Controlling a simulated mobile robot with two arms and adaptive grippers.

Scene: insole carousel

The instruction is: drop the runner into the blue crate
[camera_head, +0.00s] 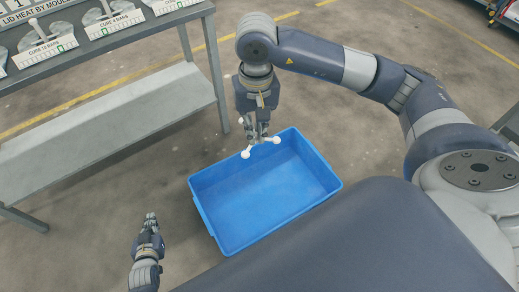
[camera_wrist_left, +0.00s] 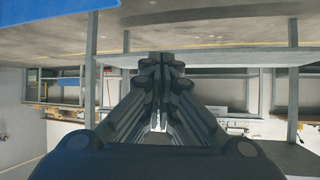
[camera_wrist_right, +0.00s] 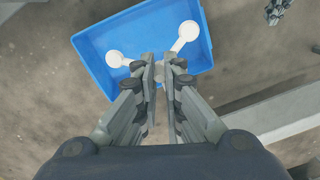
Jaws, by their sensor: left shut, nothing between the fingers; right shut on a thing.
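The runner is a small white branched piece with round ends; in the head view one end (camera_head: 246,154) shows below my right gripper (camera_head: 259,136). In the right wrist view the runner (camera_wrist_right: 188,31) sticks out beyond the fingers of my right gripper (camera_wrist_right: 163,72), which is shut on it. The blue crate (camera_head: 329,176) stands on the floor, and its inside looks empty. The runner appears over the crate's back left edge in the head view and over the crate (camera_wrist_right: 90,48) in the right wrist view. My left gripper (camera_head: 150,217) is shut and empty, left of the crate.
A grey bench (camera_head: 110,115) with a lower shelf and labelled stations stands at the left. Yellow lines (camera_head: 85,98) run on the floor. Floor around the crate is clear, apart from my arms.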

